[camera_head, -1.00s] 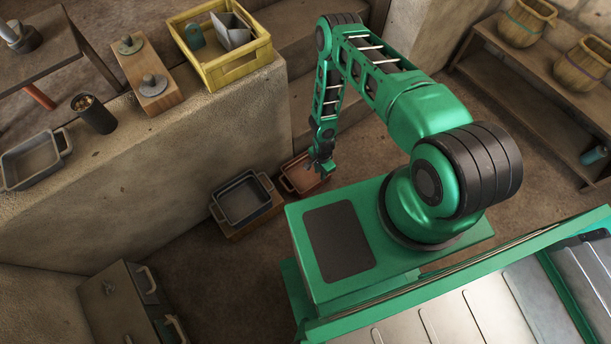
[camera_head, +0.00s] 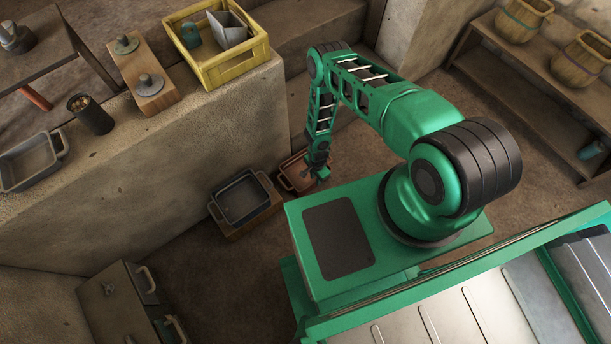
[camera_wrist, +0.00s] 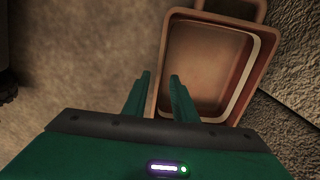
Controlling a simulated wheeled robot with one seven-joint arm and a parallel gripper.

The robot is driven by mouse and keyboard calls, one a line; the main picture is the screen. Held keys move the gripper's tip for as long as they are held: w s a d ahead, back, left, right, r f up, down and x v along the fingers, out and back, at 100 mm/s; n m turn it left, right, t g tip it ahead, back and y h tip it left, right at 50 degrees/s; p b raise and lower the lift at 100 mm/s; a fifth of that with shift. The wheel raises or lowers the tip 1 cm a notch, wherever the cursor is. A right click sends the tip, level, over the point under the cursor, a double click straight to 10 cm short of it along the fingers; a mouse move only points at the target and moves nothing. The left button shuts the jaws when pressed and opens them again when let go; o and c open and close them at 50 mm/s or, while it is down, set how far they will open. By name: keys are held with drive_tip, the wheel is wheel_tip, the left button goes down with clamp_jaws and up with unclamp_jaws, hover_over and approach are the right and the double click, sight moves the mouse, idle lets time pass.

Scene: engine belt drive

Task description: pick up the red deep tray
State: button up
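The red deep tray (camera_head: 292,181) stands on the floor by the stone wall, partly hidden by my arm. It fills the upper middle of the wrist view (camera_wrist: 207,55) and looks empty, with a handle at its far end. My gripper (camera_head: 316,174) is at the tray's right side in the head view. In the wrist view my gripper (camera_wrist: 160,75) is open, with a gap between the fingertips. The tray's left wall lies between the fingers in the picture, one finger on either side. I cannot tell whether they touch it.
A dark grey tray (camera_head: 240,200) sits on a low wooden block left of the red tray. The stone wall (camera_head: 150,180) rises behind them. A metal cabinet (camera_head: 115,300) stands at the lower left. Some bare floor lies in front of the trays.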

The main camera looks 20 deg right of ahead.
drive_tip(key=shift+f, duration=1.75)
drive_tip(key=shift+c, duration=0.6)
clamp_jaws()
